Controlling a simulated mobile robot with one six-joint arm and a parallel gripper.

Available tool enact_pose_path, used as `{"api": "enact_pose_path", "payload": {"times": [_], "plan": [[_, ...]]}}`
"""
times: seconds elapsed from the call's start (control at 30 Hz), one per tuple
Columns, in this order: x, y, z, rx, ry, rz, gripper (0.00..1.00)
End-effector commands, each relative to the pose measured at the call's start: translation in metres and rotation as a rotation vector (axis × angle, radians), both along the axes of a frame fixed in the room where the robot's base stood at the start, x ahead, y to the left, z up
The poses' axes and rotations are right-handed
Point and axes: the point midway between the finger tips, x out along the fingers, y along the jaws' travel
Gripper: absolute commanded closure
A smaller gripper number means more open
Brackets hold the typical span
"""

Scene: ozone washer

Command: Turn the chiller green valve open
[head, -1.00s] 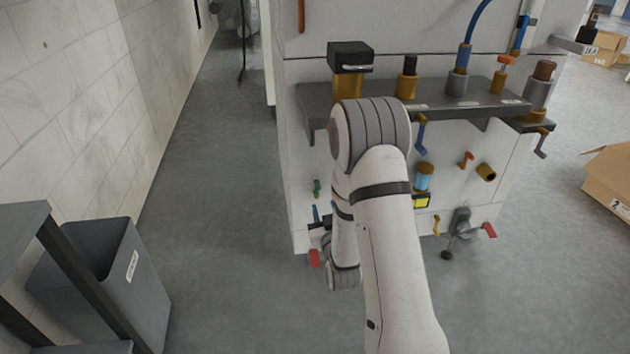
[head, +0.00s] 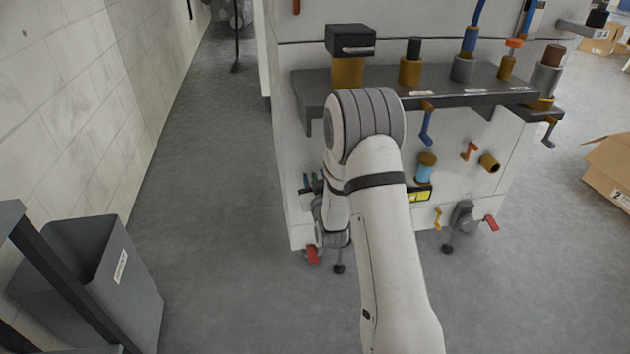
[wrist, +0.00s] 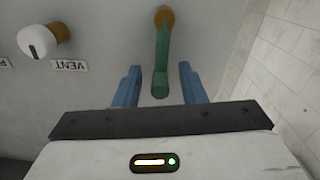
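The chiller's green valve handle (wrist: 161,62) shows in the wrist view as a long lever hanging from a brass fitting (wrist: 164,17) on the pale panel. My gripper (wrist: 157,70) is open, with one blue finger on each side of the green handle. Gaps show between the handle and both fingers, so it is not gripped. In the head view my gripper (head: 312,183) is at the lower left of the machine front, partly hidden by my arm. The green handle is hard to make out there.
A white knob (wrist: 36,42) beside a VENT label (wrist: 69,66) sits left of the handle. A red handle (head: 313,255) is low on the machine, below my gripper. A dark shelf (head: 440,88) juts out above. A grey bin (head: 95,285) stands at left; the aisle floor is clear.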

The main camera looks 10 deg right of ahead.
Motion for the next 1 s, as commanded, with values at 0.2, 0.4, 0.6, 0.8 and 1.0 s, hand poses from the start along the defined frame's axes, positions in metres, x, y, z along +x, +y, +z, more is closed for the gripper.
{"api": "enact_pose_path", "payload": {"times": [0.2,0.4,0.6,0.8,1.0], "plan": [[-0.0002,0.0002,0.0001,0.000,0.000,0.000,0.69],[-0.0003,0.0003,0.0001,0.000,0.000,0.001,0.85],[-0.0004,0.0005,0.0000,0.000,0.000,0.001,1.00],[-0.0004,0.0009,-0.0001,-0.003,0.000,0.001,1.00],[-0.0005,0.0038,-0.0002,-0.046,0.000,0.001,1.00]]}}
